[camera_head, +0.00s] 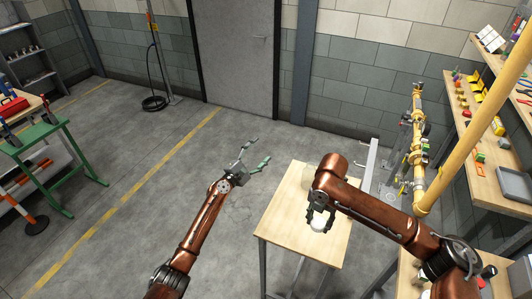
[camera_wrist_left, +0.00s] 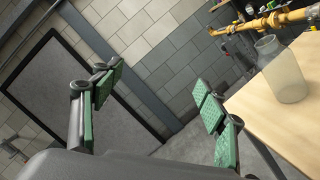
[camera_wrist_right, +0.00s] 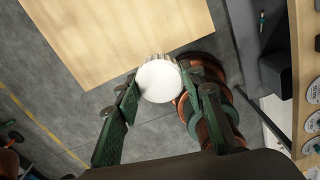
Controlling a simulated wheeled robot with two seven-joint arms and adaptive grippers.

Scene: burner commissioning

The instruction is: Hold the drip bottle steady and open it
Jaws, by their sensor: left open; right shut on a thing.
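The drip bottle (camera_wrist_left: 283,72) is a translucent, open-necked bottle standing upright on the wooden table in the left wrist view. In the head view most of the bottle (camera_head: 307,178) is hidden behind my right arm. My right gripper (camera_head: 319,214) is shut on a white round cap (camera_head: 318,225), held near the table, apart from the bottle. The cap's ribbed edge and flat white face (camera_wrist_right: 158,82) show between the fingers in the right wrist view. My left gripper (camera_head: 254,160) is open and empty, left of the table, with a gap between it and the bottle.
The small wooden table (camera_head: 285,225) has a mostly bare top. Yellow gas piping (camera_head: 416,150) stands behind it to the right. A wall shelf (camera_head: 490,150) holds small parts and tools. A green trestle (camera_head: 50,145) stands far left.

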